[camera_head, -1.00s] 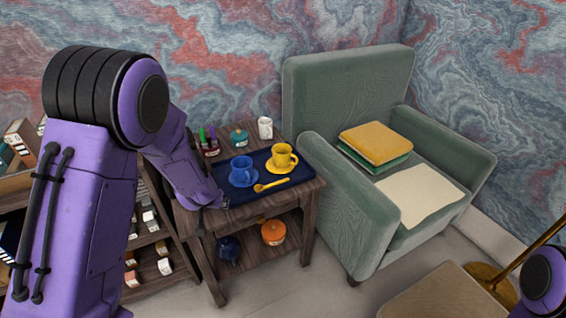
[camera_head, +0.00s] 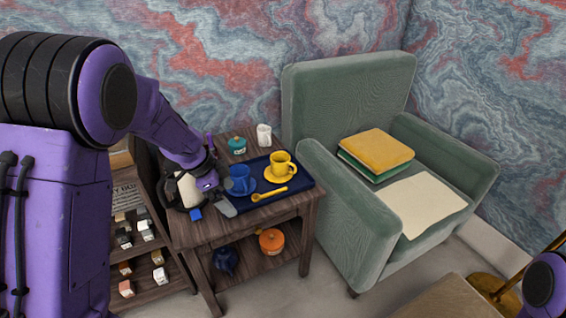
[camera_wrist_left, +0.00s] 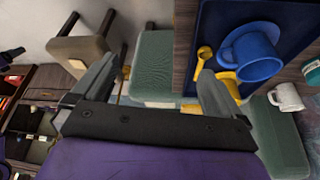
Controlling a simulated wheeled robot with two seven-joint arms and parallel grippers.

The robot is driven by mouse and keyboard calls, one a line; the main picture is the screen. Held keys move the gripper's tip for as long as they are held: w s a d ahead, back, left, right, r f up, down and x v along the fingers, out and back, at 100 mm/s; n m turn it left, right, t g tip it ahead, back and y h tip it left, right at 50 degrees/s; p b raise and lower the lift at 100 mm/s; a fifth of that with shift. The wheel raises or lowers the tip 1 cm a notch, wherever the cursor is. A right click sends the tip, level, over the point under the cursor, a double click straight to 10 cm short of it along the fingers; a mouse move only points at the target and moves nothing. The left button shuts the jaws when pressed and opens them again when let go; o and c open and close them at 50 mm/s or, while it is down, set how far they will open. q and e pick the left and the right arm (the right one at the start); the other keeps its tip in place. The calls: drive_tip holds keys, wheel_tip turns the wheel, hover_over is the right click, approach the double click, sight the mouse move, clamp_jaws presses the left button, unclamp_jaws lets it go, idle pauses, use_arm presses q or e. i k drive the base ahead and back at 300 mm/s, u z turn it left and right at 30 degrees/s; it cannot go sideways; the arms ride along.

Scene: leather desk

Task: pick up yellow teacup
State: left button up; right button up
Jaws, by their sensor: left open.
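My left gripper (camera_head: 212,206) is over the table's left end, left of the blue cup and apart from the yellow one. In the left wrist view its jaws (camera_wrist_left: 157,75) are spread and empty; the blue cup (camera_wrist_left: 256,58) is in full sight, while the yellow cup is mostly hidden behind one finger. My right gripper is out of view.
A white mug (camera_head: 264,135) and a teal jar (camera_head: 237,145) stand behind the tray. An orange pot (camera_head: 271,241) is on the lower shelf. A green armchair (camera_head: 345,190) stands close on the table's right, and a shelf unit is at the left.

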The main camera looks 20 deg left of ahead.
sight(278, 170)
drive_tip(key=i, duration=0.9)
